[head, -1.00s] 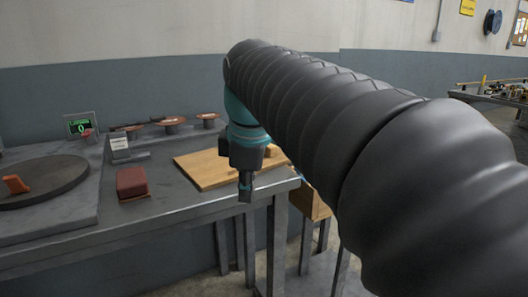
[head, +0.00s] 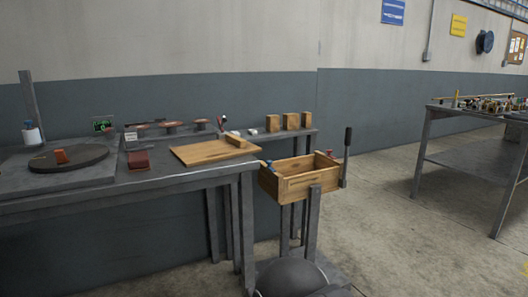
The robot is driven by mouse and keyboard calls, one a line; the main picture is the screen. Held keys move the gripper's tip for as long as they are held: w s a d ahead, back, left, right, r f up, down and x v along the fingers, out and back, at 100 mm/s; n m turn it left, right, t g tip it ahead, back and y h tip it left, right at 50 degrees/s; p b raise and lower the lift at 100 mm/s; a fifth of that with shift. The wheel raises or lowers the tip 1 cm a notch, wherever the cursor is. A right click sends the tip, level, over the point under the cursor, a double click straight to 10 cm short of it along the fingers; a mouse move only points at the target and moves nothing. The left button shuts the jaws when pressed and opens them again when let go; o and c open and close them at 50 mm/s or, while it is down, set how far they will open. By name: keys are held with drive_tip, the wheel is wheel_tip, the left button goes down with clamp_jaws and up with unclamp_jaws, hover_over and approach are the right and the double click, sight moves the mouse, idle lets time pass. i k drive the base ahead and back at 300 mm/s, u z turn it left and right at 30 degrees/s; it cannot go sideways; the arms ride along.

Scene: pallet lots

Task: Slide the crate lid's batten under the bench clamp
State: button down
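The crate lid (head: 205,153), a flat light-wood board, lies on the grey bench near its right end. Its batten (head: 236,141), a short wooden bar, sits on the lid's upper right part. An open wooden crate (head: 312,185) stands on a stand just right of the bench. A dark upright lever (head: 346,150) stands at the crate's right side; I cannot tell whether it belongs to the bench clamp. My gripper is out of view.
The bench (head: 150,185) also holds a dark round turntable (head: 68,158) and a dark red block (head: 138,159). Several wooden blocks (head: 290,122) stand on a back shelf. Another table (head: 465,115) is at the right, with open floor (head: 390,225) between.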

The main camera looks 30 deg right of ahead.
sight(233, 146)
drive_tip(key=z, duration=0.1)
drive_tip(key=k, duration=0.45)
drive_tip(key=u, duration=0.65)
drive_tip(key=i, duration=1.3)
drive_tip(key=z, duration=0.9)
